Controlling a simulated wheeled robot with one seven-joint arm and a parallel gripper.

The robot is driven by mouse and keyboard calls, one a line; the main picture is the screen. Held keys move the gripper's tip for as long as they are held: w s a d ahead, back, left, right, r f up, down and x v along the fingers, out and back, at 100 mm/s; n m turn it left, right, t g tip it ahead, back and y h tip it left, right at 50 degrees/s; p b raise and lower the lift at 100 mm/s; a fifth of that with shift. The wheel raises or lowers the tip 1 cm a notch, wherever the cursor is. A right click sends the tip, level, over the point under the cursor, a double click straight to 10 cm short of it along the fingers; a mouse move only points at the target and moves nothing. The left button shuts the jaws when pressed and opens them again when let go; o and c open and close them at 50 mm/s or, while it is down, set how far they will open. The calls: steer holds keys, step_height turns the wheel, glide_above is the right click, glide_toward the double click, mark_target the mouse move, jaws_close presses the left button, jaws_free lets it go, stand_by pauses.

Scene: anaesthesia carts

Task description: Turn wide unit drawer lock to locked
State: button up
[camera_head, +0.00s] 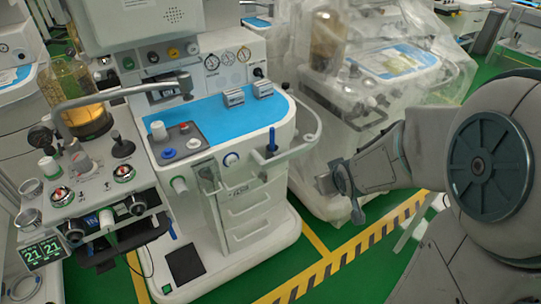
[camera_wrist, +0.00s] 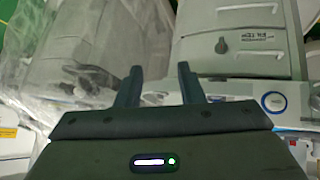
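The wide unit (camera_head: 262,135) is a white cart with a blue worktop and a stack of drawers (camera_head: 249,222) in its front. In the wrist view, a small dark knob, which looks like the drawer lock (camera_wrist: 220,44), sits on a pale drawer front beside a dark printed label. Its pointer runs roughly up and down in that view; I cannot tell which setting this is. My gripper (camera_head: 340,194) is to the right of the drawers, apart from the unit. In the wrist view, its two dark fingers (camera_wrist: 158,84) are spread with nothing between them, and the knob lies beyond and right of them.
A plastic-covered machine (camera_head: 375,85) stands close behind my gripper. The green floor with yellow-black striping (camera_head: 345,262) is open in front.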

steer(key=w+a+f+n+t+y+b, duration=0.1)
steer(key=w+a+f+y+b, duration=0.15)
steer(key=f, duration=0.35)
steer(key=w+a+f+n+t+y+b, duration=0.1)
steer(key=w+a+f+b, duration=0.15)
steer(key=f, duration=0.25)
steer(key=t+y+b, duration=0.5)
steer(key=y+b, duration=0.1)
steer(key=b, duration=0.2)
glide_toward(266, 176)
steer(key=shift+n, duration=0.3)
steer(key=b+x, duration=0.1)
steer(key=x, duration=0.8)
jaws_close()
